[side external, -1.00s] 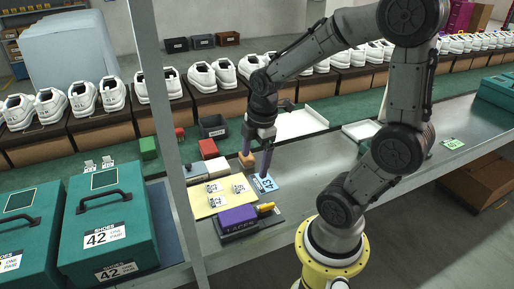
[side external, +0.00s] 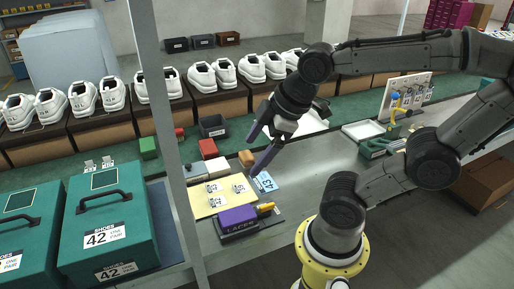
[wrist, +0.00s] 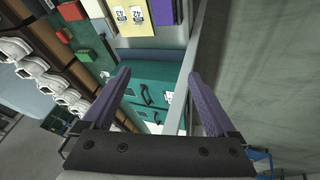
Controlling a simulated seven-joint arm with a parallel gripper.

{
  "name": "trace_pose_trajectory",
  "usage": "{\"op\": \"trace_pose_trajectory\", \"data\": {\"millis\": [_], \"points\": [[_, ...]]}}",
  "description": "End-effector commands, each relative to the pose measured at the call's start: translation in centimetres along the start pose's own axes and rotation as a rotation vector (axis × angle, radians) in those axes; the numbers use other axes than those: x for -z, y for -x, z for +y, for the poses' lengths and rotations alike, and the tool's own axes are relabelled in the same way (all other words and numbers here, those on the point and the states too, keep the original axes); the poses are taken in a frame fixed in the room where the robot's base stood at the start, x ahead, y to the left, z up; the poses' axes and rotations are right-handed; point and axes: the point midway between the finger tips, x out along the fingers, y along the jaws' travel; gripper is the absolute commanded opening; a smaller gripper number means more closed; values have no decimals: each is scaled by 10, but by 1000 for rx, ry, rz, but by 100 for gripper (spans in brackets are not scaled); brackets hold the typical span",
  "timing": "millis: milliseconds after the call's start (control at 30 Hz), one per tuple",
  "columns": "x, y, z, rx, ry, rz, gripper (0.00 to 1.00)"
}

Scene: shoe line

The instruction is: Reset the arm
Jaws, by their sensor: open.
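My gripper (side external: 259,147) is open and empty in the side external view. It hangs in the air above the right side of the small-parts area, apart from the blue "42" card (side external: 264,182). In the wrist view its two purple fingers (wrist: 160,95) are spread wide with nothing between them. My arm is bent, with the forearm stretched across from the right.
Teal shoe boxes (side external: 105,225) stand at the left, beside a grey post (side external: 170,150). A yellow mat (side external: 213,203) with tags and a purple laces block (side external: 237,216) lie below my gripper. White shoes (side external: 200,78) line the back. A tool board (side external: 407,95) stands at the right.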

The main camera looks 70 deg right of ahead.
Motion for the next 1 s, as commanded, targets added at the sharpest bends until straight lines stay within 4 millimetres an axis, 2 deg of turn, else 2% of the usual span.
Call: {"op": "trace_pose_trajectory", "data": {"millis": [567, 1000], "points": [[-1, 2, -2, 0, -31, 6, 92], [-17, 13, -20, 18, -530, 7, 92]]}}
